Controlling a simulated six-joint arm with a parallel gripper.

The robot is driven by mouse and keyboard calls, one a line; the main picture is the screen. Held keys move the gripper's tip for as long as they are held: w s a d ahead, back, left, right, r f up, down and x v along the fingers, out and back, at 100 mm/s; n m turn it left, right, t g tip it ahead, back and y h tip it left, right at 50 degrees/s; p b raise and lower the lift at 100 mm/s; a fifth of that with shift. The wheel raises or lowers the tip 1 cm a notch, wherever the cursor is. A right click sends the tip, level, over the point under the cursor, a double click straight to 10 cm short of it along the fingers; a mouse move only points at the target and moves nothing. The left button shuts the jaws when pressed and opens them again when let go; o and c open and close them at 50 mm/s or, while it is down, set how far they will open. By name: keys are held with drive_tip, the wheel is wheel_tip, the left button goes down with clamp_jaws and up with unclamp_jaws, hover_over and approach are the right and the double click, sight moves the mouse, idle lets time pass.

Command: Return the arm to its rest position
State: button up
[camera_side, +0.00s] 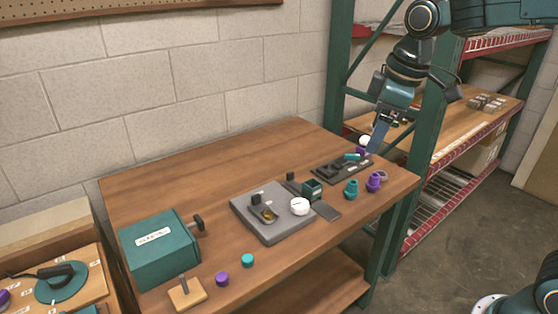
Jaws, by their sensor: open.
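My gripper (379,140) hangs at the upper right, pointing down above the right end of the wooden table (190,170). It is open, and I see no part held in it. A black tray (328,172) lies below and left of it, with a teal part (352,156) at its far end. A white round part (364,140) and a purple part (362,152) show right beside the fingers; whether they touch cannot be told. A teal part (351,189) and a purple part (374,181) stand upright nearer the table's right edge.
A grey fixture plate (262,232) holds a white round part (299,206). A teal box (155,250) stands at the left. Purple (222,279) and teal (247,260) caps lie near the front. A green rack post (425,130) stands close to my arm.

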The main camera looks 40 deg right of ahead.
drive_tip(key=s+f+m+t, duration=0.1)
drive_tip(key=s+m, duration=0.2)
drive_tip(key=s, duration=0.6)
drive_tip(key=s+d+f+m+t, duration=0.1)
drive_tip(key=s+m, duration=0.2)
drive_tip(key=s, duration=0.6)
drive_tip(key=shift+f+t, duration=0.25)
drive_tip(key=shift+t, duration=0.05)
drive_tip(key=shift+d, duration=0.1)
drive_tip(key=w+a+r+m+g, duration=0.1)
drive_tip(key=w+m+g, duration=0.15)
drive_tip(key=w, duration=0.75)
drive_tip(key=w+r+m+g, duration=0.1)
drive_tip(key=w+m, duration=0.2)
drive_tip(key=w, duration=0.7)
drive_tip(key=w+a+f+m+g, duration=0.2)
drive_tip(key=w+f+m, duration=0.2)
drive_tip(key=w+f, duration=0.9)
drive_tip(key=w, duration=0.3)
drive_tip(key=shift+w+a+f, duration=0.15)
drive_tip(key=shift+f, duration=0.2)
